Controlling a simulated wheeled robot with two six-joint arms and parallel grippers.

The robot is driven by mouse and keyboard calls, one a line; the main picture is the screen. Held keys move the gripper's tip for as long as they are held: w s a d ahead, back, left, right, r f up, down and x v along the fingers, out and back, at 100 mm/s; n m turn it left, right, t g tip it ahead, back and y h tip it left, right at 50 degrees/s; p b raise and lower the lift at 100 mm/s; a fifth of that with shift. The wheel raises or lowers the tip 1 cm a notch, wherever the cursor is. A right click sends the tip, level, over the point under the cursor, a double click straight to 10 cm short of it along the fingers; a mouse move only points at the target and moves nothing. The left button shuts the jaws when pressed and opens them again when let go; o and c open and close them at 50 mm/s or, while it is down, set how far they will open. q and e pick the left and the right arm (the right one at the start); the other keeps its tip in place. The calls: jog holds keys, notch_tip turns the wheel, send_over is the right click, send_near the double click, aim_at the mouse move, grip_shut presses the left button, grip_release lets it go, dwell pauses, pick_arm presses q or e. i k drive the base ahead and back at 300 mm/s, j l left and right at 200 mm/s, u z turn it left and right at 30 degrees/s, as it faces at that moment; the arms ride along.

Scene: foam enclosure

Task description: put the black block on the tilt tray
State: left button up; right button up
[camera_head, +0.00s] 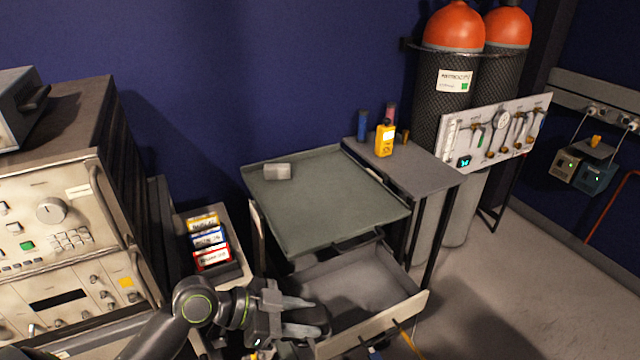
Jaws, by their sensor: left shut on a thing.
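The tilt tray (325,215) is a grey-green tray with a low rim, in the middle of the head view. My left gripper (308,316) is in front of and below the tray's near edge, over the left part of an open drawer. It is shut on a dark block, the black block (316,316), which shows between and beyond its fingers. The fingers partly hide the block. My right gripper is not in view.
The open drawer (355,285) is below the tray. A side shelf (420,176) at right holds a yellow device (384,139). A file box (212,245) stands left. Most of the tray is bare.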

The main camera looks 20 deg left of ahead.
aim_at(325, 165)
jog(key=i+l+u, duration=0.2)
jog(key=i+l, duration=0.2)
jog(key=i+l+u, duration=0.2)
jog(key=i+l, duration=0.15)
jog(key=l, duration=0.25)
jog(key=i+l+u, duration=0.55)
jog(key=l, duration=0.15)
jog(key=i+l+u, duration=0.25)
jog(key=l, duration=0.15)
jog(key=i+l+u, duration=0.25)
jog(key=l, duration=0.25)
jog(key=i+l+u, duration=0.25)
jog(key=i+l, duration=0.15)
jog(key=i+l+u, duration=0.3)
jog(key=l, duration=0.25)
